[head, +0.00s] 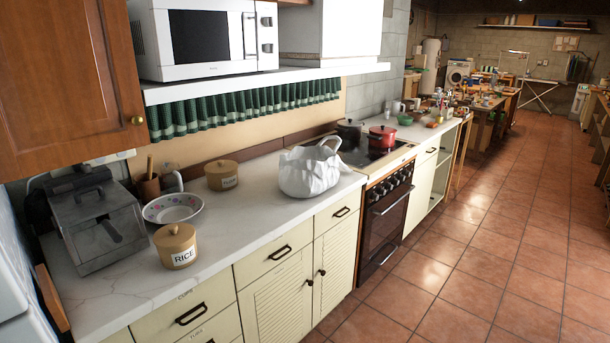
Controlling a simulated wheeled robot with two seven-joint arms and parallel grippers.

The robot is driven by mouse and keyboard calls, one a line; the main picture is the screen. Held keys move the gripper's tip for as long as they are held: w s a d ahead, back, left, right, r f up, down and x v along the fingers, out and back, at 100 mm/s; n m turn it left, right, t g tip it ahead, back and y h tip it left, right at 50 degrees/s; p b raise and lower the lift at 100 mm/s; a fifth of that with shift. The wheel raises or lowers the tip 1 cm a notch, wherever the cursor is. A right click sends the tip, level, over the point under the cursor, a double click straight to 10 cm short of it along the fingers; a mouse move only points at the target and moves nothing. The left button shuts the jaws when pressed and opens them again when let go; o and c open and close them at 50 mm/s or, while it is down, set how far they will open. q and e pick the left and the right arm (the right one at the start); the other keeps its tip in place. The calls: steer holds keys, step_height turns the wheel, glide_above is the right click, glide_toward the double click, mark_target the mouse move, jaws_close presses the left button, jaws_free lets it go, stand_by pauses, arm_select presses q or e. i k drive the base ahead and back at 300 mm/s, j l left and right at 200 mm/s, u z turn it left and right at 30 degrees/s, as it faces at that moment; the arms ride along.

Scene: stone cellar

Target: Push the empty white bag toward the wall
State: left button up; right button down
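The white bag (309,170) stands on the white marbled countertop (225,231), close to the counter's right end beside the stove. It is crumpled, with a handle loop standing up at its top. Its inside is hidden, so I cannot tell whether it is empty. The wall (228,143) is behind the counter, with a strip of bare counter and a dark low backboard between it and the bag. Neither of my grippers shows in the head view.
A RICE canister (176,246), a flowered bowl (173,208), another canister (221,175) and a grey metal box (97,224) stand left of the bag. The stove (375,152) with a red pot (382,137) adjoins on the right. A microwave (205,39) sits on a shelf above. Tiled floor is clear at right.

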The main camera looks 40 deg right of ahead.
mark_target(305, 172)
steer(key=i+l+z, duration=0.1)
steer(key=i+l, duration=0.2)
steer(key=l, duration=0.25)
steer(key=i+l, duration=0.35)
steer(key=l, duration=0.2)
steer(key=i+l+z, duration=0.15)
steer(key=i+l, duration=0.2)
steer(key=l, duration=0.15)
